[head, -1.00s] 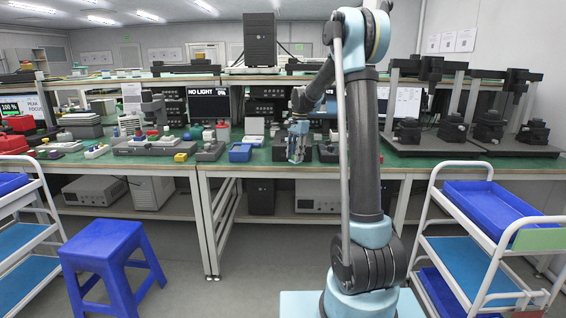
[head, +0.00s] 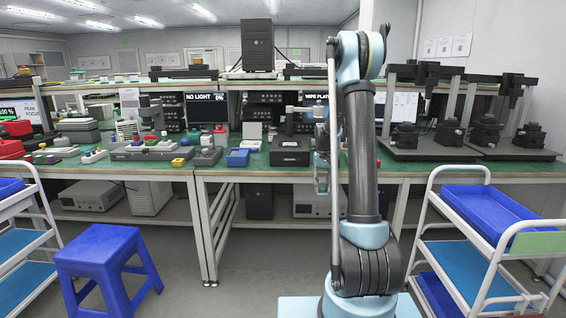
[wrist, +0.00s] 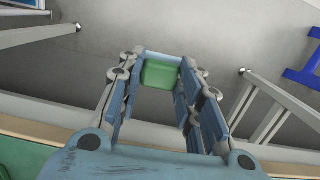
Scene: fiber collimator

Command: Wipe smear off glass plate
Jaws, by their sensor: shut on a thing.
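My gripper (wrist: 162,85) is shut on a small green block (wrist: 161,74), held at the fingertips in the wrist view. Below it in that view is the grey floor, with the bench edge near the bottom. In the head view my gripper (head: 322,178) hangs at the front edge of the green-topped bench (head: 230,170), partly behind my arm. A black box-shaped device (head: 290,151) sits on the bench just left of my gripper. I cannot pick out the glass plate or a smear on it.
A screen (head: 318,99) behind reads "WIPE PLAT", partly covered. A blue stool (head: 105,260) and a white cart (head: 480,235) flank open floor before the bench.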

